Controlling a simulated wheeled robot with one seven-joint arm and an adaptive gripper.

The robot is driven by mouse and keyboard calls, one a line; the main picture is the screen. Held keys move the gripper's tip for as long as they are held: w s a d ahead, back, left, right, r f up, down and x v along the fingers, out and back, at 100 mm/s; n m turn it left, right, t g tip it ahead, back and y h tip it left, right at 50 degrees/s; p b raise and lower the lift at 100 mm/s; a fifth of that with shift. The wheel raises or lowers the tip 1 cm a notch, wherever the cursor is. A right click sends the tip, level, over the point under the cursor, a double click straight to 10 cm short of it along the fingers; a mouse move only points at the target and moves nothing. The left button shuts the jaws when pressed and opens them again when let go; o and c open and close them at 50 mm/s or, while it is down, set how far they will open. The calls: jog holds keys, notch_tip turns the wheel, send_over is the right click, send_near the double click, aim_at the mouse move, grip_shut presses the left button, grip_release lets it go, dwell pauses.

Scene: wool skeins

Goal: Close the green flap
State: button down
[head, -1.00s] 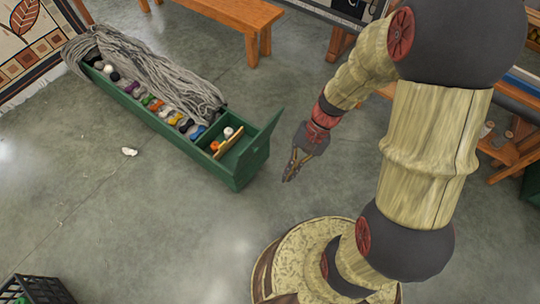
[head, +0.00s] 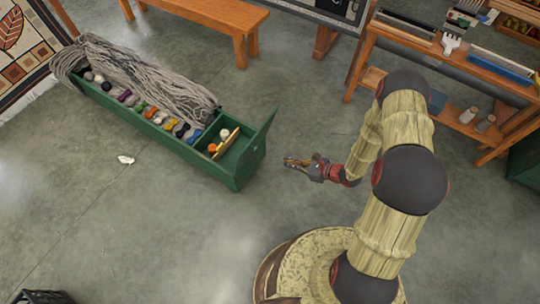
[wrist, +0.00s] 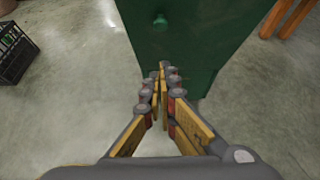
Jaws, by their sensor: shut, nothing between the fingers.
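The green flap (head: 263,132) stands raised at the right end of a long green box (head: 215,174), leaning a little outward. The box's end compartment (head: 236,158) is open to view beside it. My gripper (head: 288,162) is shut and empty, just right of the flap and the box end, with a gap of floor between them in the head view. In the wrist view my shut fingertips (wrist: 163,72) lie in front of a dark green face (wrist: 195,40) with a small round green knob (wrist: 160,20). I cannot tell whether they touch it.
A bundle of grey yarn (head: 150,70) lies along the back of the box. Several coloured skeins sit in a row inside. A wooden bench (head: 205,14) stands behind, and a wooden shelf table (head: 450,60) at the right.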

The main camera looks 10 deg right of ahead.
jog(key=w+a+f+b, duration=0.3)
jog(key=w+a, duration=0.4)
jog(key=a, duration=0.3)
jog(key=shift+w+a+f+b, duration=0.2)
jog(key=shift+f+b, duration=0.15)
jog(key=shift+b, duration=0.5)
